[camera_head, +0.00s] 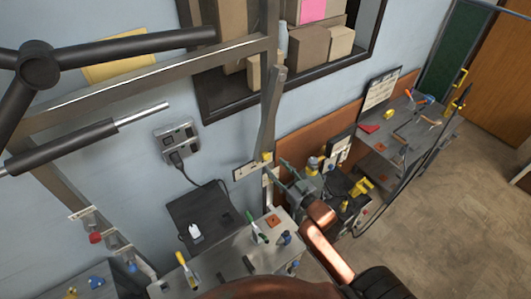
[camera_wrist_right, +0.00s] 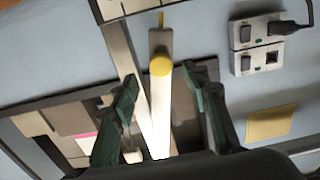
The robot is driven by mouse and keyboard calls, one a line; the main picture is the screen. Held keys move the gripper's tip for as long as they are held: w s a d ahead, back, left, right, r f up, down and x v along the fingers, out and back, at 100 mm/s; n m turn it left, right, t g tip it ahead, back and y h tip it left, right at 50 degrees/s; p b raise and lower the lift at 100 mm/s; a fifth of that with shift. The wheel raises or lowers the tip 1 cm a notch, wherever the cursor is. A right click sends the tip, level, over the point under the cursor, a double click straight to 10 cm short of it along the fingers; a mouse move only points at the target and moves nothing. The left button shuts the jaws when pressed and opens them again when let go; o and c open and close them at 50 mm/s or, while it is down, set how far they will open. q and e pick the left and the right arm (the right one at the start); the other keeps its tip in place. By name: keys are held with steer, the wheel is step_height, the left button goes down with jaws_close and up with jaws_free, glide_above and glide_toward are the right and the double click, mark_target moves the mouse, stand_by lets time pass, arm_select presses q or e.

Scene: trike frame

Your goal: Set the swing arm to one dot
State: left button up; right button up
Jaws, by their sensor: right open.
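The swing arm looks to be the pale bar with a yellow round end (camera_wrist_right: 160,66) in the right wrist view. In the head view, a grey bar (camera_head: 271,105) slants down to a yellow tip beside a small white plate (camera_head: 245,170). Any dots on the plate are too small to read. My right gripper (camera_wrist_right: 163,85) is open, with one dark green finger on each side of the bar in the wrist view. I cannot tell whether either finger touches it. In the head view my right gripper (camera_head: 286,174) is near the bar's lower end. My left gripper is not in view.
Dark tubes (camera_head: 130,47) cross the upper left of the head view. A wall socket (camera_head: 177,140) with a plugged cable is left of the bar. A bench (camera_head: 225,262) with small tools lies below, another bench (camera_head: 430,130) at right. Open floor (camera_head: 430,230) lies at lower right.

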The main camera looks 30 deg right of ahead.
mark_target(268, 157)
steer(key=shift+w+r, duration=0.35)
steer(key=shift+r, duration=0.05)
steer(key=w, duration=0.2)
steer(key=w+p, duration=0.1)
steer(key=w, duration=0.3)
steer(key=shift+a+f+p, duration=0.1)
steer(key=shift+a+p, duration=0.2)
steer(key=shift+p, duration=0.05)
steer(key=shift+w+f, duration=0.1)
steer(key=shift+w, duration=0.45)
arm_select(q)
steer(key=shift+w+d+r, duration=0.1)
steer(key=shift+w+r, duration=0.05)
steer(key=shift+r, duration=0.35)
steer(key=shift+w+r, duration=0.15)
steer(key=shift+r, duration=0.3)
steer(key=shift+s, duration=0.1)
arm_select(e)
steer(key=c, duration=0.3)
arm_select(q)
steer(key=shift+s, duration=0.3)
arm_select(e)
jaws_close()
steer(key=shift+a, duration=0.1)
